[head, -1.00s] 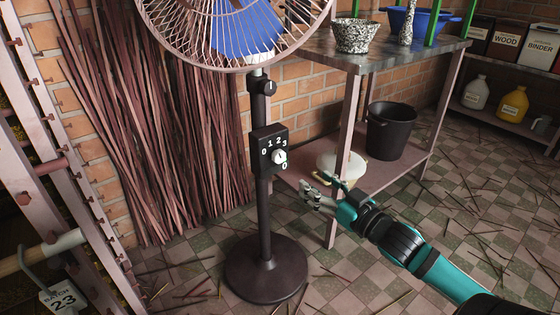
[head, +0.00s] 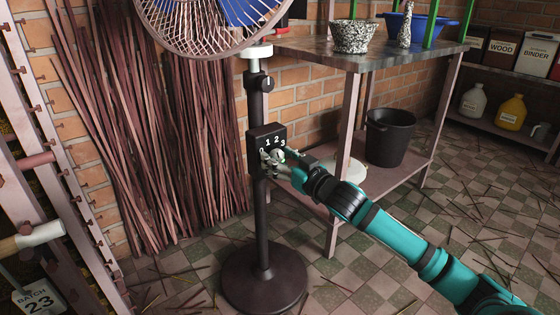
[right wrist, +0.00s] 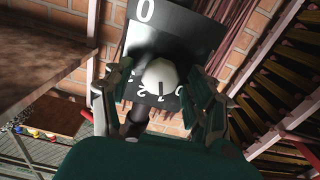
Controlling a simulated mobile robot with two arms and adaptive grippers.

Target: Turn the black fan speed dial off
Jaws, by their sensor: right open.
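The black fan control box (head: 256,140) is on the stand's pole, with white numbers 0, 1, 2 and 3 over a pale round dial knob (head: 277,155). My right gripper (head: 270,160) is at the box front, its fingers partly covering the knob. In the right wrist view the pale knob (right wrist: 160,78) sits between the two spread fingers (right wrist: 158,95) on the black box face (right wrist: 180,30). The gripper is open; I cannot tell whether a finger touches the knob. The knob's dark mark points toward the printed numbers, but its exact setting is unclear. My left gripper is not in view.
The fan cage (head: 205,25) is above, and its round base (head: 263,278) stands on the tiled floor. A shelf table (head: 345,150) with a black bucket (head: 390,135) is close on the right. Bundled sticks (head: 150,130) lean behind. A rack (head: 60,150) is at left.

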